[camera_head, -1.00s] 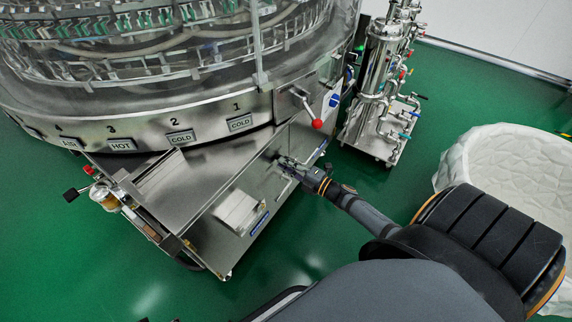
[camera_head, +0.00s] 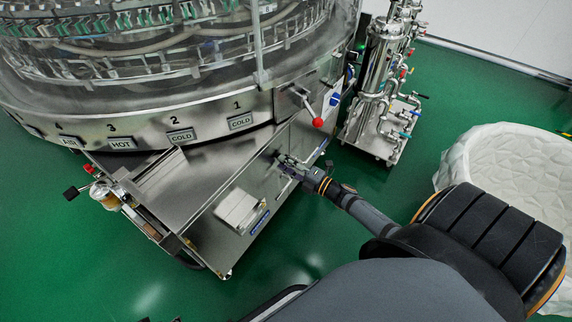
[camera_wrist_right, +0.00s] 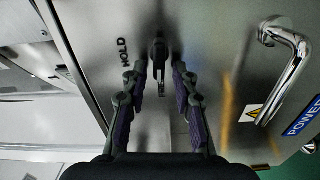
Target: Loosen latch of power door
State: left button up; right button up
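The power door (camera_head: 258,195) is a steel panel low on the washer's front. In the right wrist view, the door (camera_wrist_right: 215,65) carries a small dark latch (camera_wrist_right: 159,52), beside the printed word HOLD. My right gripper (camera_wrist_right: 161,88) is open, with one finger on each side of the latch's line. In the head view my right gripper (camera_head: 280,162) is at the door's upper part and hides the latch. My left gripper is not in view.
A curved metal handle (camera_wrist_right: 292,52) and a blue POWER label (camera_wrist_right: 303,117) are right of the latch. A red-knobbed lever (camera_head: 317,121) sticks out above my right gripper. A steel filter unit (camera_head: 378,100) stands to the right. Green floor (camera_head: 300,262) is open in front.

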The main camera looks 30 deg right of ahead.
jog(key=v, duration=1.2)
dwell(0.4)
